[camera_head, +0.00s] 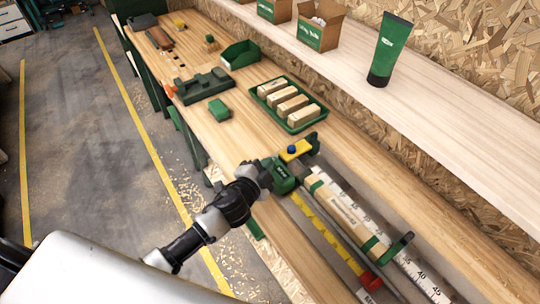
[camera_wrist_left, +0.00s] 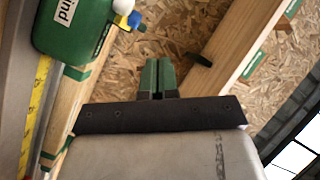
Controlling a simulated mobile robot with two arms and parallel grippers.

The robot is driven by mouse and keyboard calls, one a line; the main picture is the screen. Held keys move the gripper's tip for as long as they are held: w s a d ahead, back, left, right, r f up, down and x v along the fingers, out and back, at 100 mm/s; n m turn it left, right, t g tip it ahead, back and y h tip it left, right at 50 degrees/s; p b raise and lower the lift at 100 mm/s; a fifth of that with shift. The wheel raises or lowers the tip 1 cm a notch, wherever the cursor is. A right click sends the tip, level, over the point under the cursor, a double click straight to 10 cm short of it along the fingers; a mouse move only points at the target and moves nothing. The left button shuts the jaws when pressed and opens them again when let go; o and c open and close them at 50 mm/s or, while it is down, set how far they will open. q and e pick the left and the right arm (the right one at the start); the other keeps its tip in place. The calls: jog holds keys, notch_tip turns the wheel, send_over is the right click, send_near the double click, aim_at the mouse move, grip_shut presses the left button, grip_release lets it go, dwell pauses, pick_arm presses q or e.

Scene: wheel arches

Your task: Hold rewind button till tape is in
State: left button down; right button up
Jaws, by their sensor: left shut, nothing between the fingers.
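The green tape case (camera_head: 284,181) sits on the bench by my left wrist. It also shows in the left wrist view (camera_wrist_left: 75,28), with a white label ending in "ind". A yellow part with a blue knob (camera_head: 292,149) is beside the case; the blue knob also shows in the left wrist view (camera_wrist_left: 134,19). The yellow tape (camera_head: 325,229) runs out from the case to a red end piece (camera_head: 370,281). My left gripper (camera_wrist_left: 157,79) is shut and empty, apart from the blue knob in that view. My arm partly hides the case in the head view. My right gripper is out of view.
A wooden block (camera_head: 338,204) lies beside the tape, by a marked scale (camera_head: 420,278). A green tray (camera_head: 313,113) of wooden blocks and an open green bin (camera_head: 240,54) stand farther along the bench. A shelf holds a green tube (camera_head: 390,48).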

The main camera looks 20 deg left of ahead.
pick_arm(q)
jog(key=w+d+r+m+g+h, duration=0.1)
jog(key=w+d+r+m+h, duration=0.2)
jog(key=m, duration=0.4)
jog(key=w+d+r+m+g+h, duration=0.1)
jog(key=d+r+m+h, duration=0.2)
jog(key=r+m+h, duration=0.25)
jog(key=w+a+f+m+g+y+p, duration=0.1)
jog(key=w+a+m+g+y+p, duration=0.1)
jog(key=a+m+g, duration=0.5)
jog(key=w+m+g+y, duration=0.1)
jog(key=m+y, duration=0.1)
jog(key=m, duration=0.3)
jog(key=shift+a+f+g, duration=0.25)
jog(key=shift+f+g, duration=0.05)
jog(key=shift+g, duration=0.1)
jog(key=shift+m, duration=0.25)
jog(key=shift+f, duration=0.15)
notch_tip(320, 180, down, 9)
jog(key=b, duration=0.7)
jog(key=shift+r, duration=0.2)
jog(key=shift+h, duration=0.25)
